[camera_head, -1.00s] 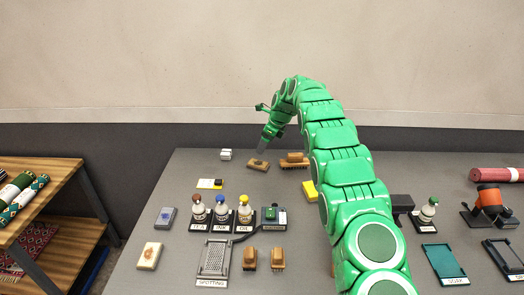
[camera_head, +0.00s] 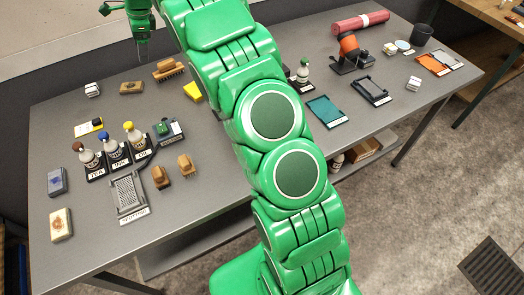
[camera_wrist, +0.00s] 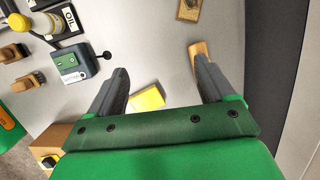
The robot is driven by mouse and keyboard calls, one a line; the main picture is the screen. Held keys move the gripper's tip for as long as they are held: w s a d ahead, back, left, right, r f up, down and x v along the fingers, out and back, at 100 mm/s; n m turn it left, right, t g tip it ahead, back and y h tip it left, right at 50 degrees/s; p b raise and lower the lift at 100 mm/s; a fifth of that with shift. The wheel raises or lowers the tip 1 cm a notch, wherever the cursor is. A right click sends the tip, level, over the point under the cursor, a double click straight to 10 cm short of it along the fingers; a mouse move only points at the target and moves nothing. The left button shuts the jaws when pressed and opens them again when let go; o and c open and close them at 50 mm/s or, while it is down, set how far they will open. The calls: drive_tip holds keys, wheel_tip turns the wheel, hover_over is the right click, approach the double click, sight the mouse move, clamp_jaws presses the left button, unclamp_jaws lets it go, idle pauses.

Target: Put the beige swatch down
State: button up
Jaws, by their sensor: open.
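A pale beige swatch (camera_head: 61,225) with an orange-brown stain lies flat on the grey table near its front left corner, in the head view. A browner tan swatch (camera_head: 131,87) with a dark spot lies near the back edge; it also shows at the top of the wrist view (camera_wrist: 190,9). My gripper (camera_head: 142,52) is raised above the back of the table, beyond the tan swatch and far from the pale one. In the wrist view my gripper (camera_wrist: 160,88) is open, with nothing held between its fingers.
A blue-grey swatch (camera_head: 57,181) lies behind the pale one. Labelled bottles (camera_head: 114,149), a spotting tray (camera_head: 128,194) and brown brushes (camera_head: 170,172) stand nearby. A yellow block (camera_wrist: 147,98) lies below my fingers. Bare table shows around the tan swatch.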

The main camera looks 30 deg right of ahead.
drive_tip(key=s+d+r+n+h, duration=0.1)
drive_tip(key=s+d+r+n, duration=0.2)
drive_tip(key=s, duration=0.5)
drive_tip(key=s+d+r+n, duration=0.2)
drive_tip(key=s+r, duration=0.2)
drive_tip(key=s, duration=0.3)
drive_tip(key=s+d+f+n+g, duration=0.1)
drive_tip(key=s+n, duration=0.3)
drive_tip(key=s, duration=1)
drive_tip(key=s+d+f+n+g+h, duration=0.1)
drive_tip(key=s+d+n, duration=0.2)
drive_tip(key=s, duration=1.2)
drive_tip(key=s+d+f+n+g, duration=0.1)
drive_tip(key=s+n, duration=0.5)
drive_tip(key=s, duration=0.9)
drive_tip(key=shift+s+d+n+h, duration=0.15)
drive_tip(key=shift+d+n+h, duration=0.15)
drive_tip(key=shift+d+h, duration=0.1)
